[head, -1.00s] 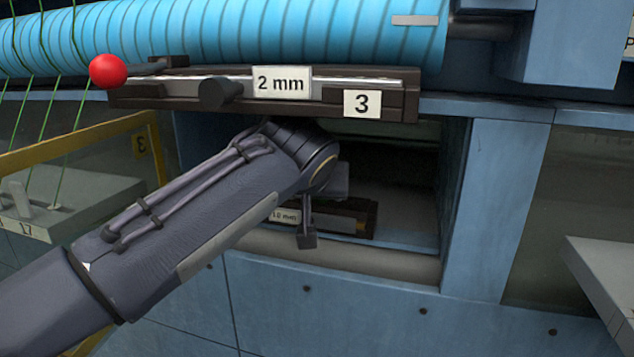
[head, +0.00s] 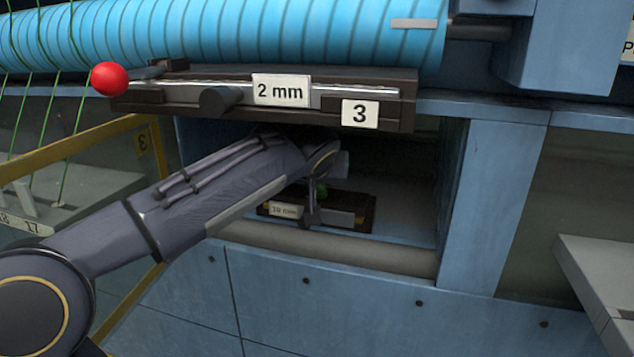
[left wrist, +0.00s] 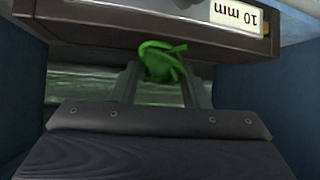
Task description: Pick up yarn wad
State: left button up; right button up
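The yarn wad is a small bright green tangle (left wrist: 160,62) in the left wrist view, lying by the dark bar with the upside-down 10 mm label. A bit of it (head: 321,189) shows in the head view inside the recess. My left gripper (left wrist: 161,78) is open, its two fingers apart on either side of the near part of the wad. I cannot tell whether either finger touches it. In the head view my left gripper (head: 314,200) is inside the recess, partly hidden by my arm. My right gripper is not in view.
A dark bar with a 10 mm label (head: 350,217) sits in the recess. Above hangs a dark rail (head: 190,99) marked 2 mm and 3, with a red ball knob (head: 110,79). A blue post (head: 490,205) bounds the recess at right; a grey pipe (head: 380,262) runs below it.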

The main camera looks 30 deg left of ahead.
pick_arm(q)
jog(key=c, duration=0.5)
jog(key=shift+r, duration=0.15)
jog(key=shift+c, duration=0.2)
